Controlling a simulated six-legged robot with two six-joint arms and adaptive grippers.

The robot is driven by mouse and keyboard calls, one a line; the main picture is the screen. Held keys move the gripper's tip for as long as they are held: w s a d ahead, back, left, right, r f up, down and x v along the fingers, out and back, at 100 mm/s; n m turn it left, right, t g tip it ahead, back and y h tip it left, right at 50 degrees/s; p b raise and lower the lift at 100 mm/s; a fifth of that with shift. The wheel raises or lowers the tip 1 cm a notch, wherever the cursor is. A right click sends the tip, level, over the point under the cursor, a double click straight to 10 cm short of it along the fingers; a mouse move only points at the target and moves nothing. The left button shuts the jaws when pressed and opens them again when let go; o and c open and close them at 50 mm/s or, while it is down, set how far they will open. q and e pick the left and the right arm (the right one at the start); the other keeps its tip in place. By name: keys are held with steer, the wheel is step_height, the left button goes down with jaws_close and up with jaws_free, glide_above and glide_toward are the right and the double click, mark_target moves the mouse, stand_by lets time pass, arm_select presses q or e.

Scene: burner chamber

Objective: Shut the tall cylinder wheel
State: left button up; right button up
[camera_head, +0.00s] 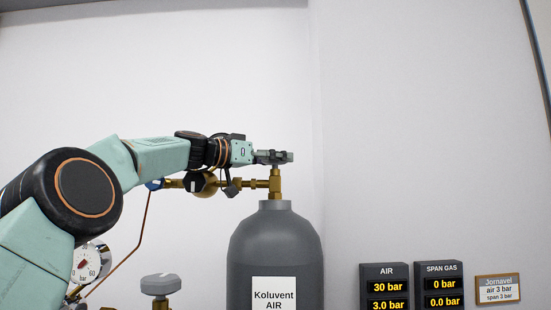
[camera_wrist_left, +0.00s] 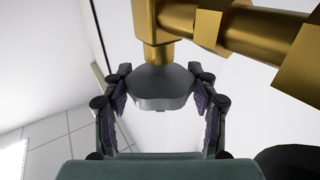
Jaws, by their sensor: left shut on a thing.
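The tall grey cylinder (camera_head: 275,248), labelled "Koluvent AIR", stands upright at the middle of the head view with a brass valve (camera_head: 276,184) on its neck. Its grey wheel (camera_wrist_left: 162,88) sits at the end of the brass stem in the left wrist view. My left gripper (camera_head: 275,157) reaches in from the left at the wheel's height. Its fingers (camera_wrist_left: 160,98) are on both sides of the wheel and shut on it. In the head view the fingers largely hide the wheel. My right gripper is not in view.
Brass pipework with a black knob (camera_head: 194,183) runs left from the valve, just below my left wrist. A second grey wheel (camera_head: 160,284) and a gauge (camera_head: 88,263) are lower left. Displays read AIR (camera_head: 384,287) 30 and 3.0 bar, SPAN GAS (camera_head: 440,285) 0 and 0.0 bar.

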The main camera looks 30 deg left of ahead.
arm_select(q)
steer(key=shift+r, duration=0.1)
steer(key=o, duration=1.2)
steer(key=shift+s, duration=0.1)
